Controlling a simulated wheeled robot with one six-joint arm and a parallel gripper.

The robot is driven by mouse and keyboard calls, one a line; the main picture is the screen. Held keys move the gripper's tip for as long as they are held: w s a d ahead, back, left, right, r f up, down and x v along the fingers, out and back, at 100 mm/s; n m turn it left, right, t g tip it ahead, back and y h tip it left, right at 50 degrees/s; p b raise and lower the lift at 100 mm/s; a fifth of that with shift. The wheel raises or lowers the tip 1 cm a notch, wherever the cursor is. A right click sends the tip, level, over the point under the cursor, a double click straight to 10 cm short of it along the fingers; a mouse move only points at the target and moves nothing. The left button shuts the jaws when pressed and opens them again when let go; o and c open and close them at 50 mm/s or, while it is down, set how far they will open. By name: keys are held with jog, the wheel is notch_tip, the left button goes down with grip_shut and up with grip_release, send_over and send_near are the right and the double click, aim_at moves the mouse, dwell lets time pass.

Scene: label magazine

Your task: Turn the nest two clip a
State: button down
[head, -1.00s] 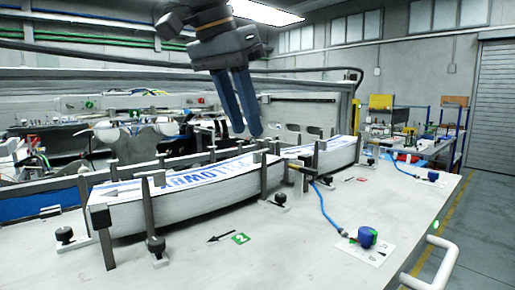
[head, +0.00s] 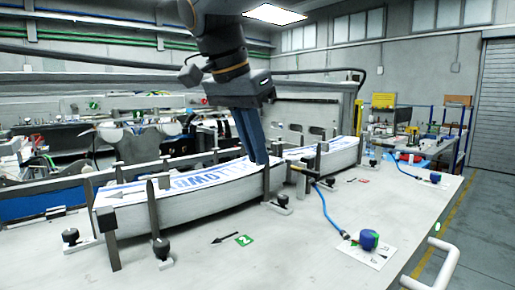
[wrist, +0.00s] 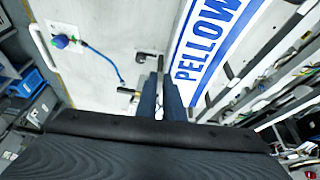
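Nest two is marked by a green "2" label (head: 244,240) on the white table. It holds a long white stack (head: 205,199) with blue lettering, standing between several grey metal posts. A post with a black-knobbed foot (head: 283,200) stands at the stack's near right end; which clip is "a" I cannot tell. My gripper (head: 259,163) points down beside the top of this post, and contact cannot be made out. In the wrist view my gripper's blue fingers (wrist: 160,78) are a little apart, with a dark post end (wrist: 160,62) near their tips. The lettered stack (wrist: 215,45) lies just right of them.
More black-knobbed feet (head: 161,249) stand along the stack's front. A second stack (head: 335,152) lies behind right. A blue hose (head: 326,210) runs to a blue knob (head: 368,239) on a white plate.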

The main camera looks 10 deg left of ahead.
jog(key=shift+d+n, duration=0.1)
jog(key=shift+n, duration=0.2)
jog(key=shift+w+d+n+g+y+b, duration=0.2)
jog(key=shift+d+n+y, duration=0.7)
jog(key=shift+n, duration=1.95)
jog(key=shift+w+d+n+g+y+b, duration=0.2)
jog(key=shift+d+n+y, duration=0.65)
jog(key=shift+n, duration=2.05)
jog(key=shift+w+d+n+g+y+b, duration=0.1)
jog(key=shift+d+n+y+b, duration=0.25)
jog(key=shift+n+y, duration=1.75)
jog(key=shift+d+n+h, duration=0.15)
jog(key=shift+n+h, duration=0.6)
jog(key=shift+n, duration=0.2)
jog(key=c, duration=1.9)
grip_release()
jog(key=shift+o, duration=0.2)
jog(key=b+v, duration=0.1)
jog(key=v, duration=0.6)
jog(key=shift+r, duration=0.4)
